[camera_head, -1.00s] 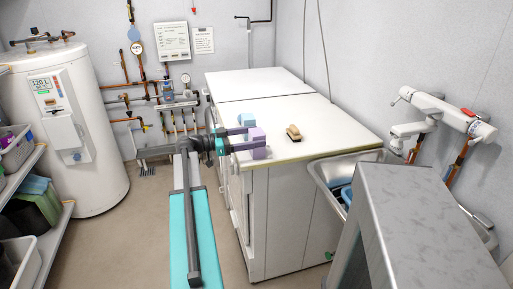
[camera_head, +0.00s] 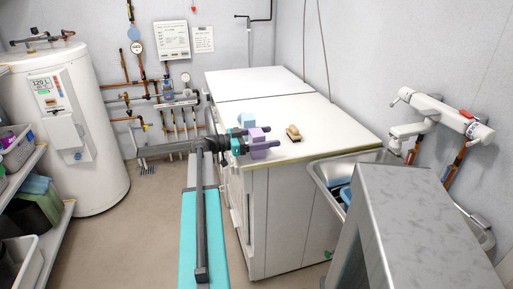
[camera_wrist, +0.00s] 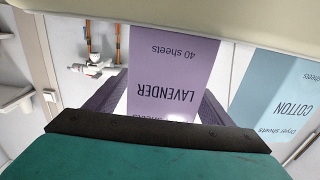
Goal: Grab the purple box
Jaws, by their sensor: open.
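The purple box (camera_head: 257,136), labelled LAVENDER in the wrist view (camera_wrist: 165,65), stands near the front left edge of the white worktop. My gripper (camera_head: 270,137) reaches in from the left at the box's height. Its two dark purple fingers lie on either side of the box. In the wrist view my gripper (camera_wrist: 158,103) is open, with the box between its fingers. The lower part of the label is hidden behind the dark gripper bar. Whether either finger touches the box cannot be told.
A light blue box (camera_head: 247,119) labelled COTTON (camera_wrist: 275,95) stands close beside the purple box. A brush (camera_head: 293,133) lies to the right on the worktop (camera_head: 310,112). A sink basin (camera_head: 325,172) is farther right. The rear worktop is clear.

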